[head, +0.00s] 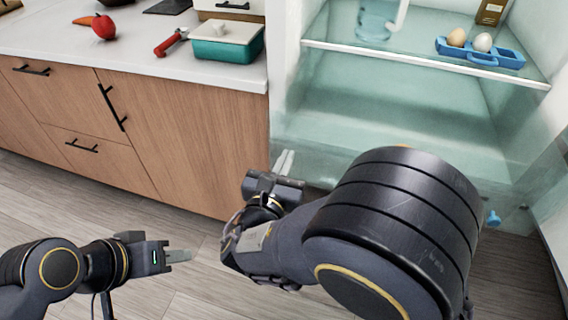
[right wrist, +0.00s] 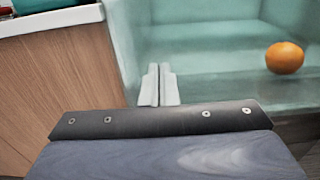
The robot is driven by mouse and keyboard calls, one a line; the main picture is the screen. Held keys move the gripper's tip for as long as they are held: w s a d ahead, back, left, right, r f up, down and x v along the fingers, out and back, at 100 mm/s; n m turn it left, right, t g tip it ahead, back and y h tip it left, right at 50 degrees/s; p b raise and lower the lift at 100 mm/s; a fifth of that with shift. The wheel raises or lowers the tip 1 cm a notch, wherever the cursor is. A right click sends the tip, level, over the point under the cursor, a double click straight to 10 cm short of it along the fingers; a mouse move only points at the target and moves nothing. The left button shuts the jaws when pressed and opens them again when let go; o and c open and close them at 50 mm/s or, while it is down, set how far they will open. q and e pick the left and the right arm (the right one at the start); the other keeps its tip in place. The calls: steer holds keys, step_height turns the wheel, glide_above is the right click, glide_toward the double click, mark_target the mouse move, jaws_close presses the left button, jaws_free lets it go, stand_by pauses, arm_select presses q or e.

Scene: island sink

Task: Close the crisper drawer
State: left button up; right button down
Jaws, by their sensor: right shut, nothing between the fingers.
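The crisper drawer (head: 325,160) is a translucent, pale green bin at the bottom of the open fridge. My right arm hides much of its front, so I cannot tell exactly how far out it stands. An orange (right wrist: 285,57) lies inside it at the right in the right wrist view; only its top shows in the head view. My right gripper (head: 285,161) is shut and empty at the drawer's left front area. Its fingertips (right wrist: 158,72) overlap the drawer's left part in the right wrist view; contact is unclear. My left gripper (head: 180,256) is low over the floor, away from the drawer, its fingers seen edge-on.
A fridge shelf (head: 340,50) above holds a pitcher (head: 376,20) and a blue egg tray (head: 480,54). The wooden cabinet (head: 190,140) stands close left of the fridge. The fridge door (head: 550,190) is open at the right. Bare floor (head: 180,212) lies before the cabinet.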

steer(key=x, duration=2)
steer(key=shift+w+d+f+b, duration=0.15)
steer(key=shift+w+b, duration=0.1)
steer(key=shift+b, duration=0.15)
